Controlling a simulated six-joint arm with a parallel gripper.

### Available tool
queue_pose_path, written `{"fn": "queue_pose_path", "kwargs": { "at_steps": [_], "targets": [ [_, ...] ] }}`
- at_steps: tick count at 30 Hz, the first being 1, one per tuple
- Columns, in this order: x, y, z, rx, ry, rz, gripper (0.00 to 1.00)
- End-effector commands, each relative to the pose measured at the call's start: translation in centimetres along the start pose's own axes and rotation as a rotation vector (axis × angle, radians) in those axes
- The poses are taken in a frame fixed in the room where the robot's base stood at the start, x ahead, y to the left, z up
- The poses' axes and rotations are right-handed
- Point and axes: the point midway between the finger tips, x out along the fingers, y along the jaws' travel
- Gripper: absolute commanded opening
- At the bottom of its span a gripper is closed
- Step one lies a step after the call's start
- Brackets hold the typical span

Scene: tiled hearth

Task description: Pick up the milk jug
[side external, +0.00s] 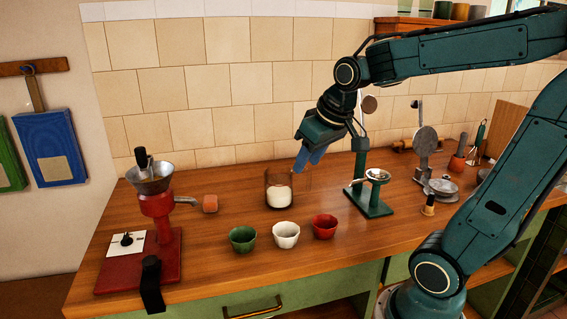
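A clear brownish glass vessel with white liquid low inside, which looks like the milk jug (279,203), stands upright on the wooden counter (215,240) near the tiled wall. My gripper (307,162), with blue fingers, points down from the dark teal arm. Its fingertips are just above and right of the jug's rim in the picture. No grip on the jug shows, and whether the fingertips touch its edge is unclear. The gap between the fingers is too small to judge.
Green (243,239), white (286,235) and red (325,227) cups stand in front of the jug. A red grinder (157,205) stands left. Metal tools (427,143) crowd farther right.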

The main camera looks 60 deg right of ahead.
Motion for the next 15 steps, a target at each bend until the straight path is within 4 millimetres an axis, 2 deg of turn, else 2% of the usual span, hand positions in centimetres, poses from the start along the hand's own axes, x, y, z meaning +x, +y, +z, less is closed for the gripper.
{"fn": "queue_pose_path", "kwargs": {
  "at_steps": [6,15],
  "targets": [
    [3.3,4.7,-3.5,0.100,-0.023,0.046,0.39],
    [8.3,12.6,-6.3,0.230,-0.046,0.099,0.39]
  ]
}}
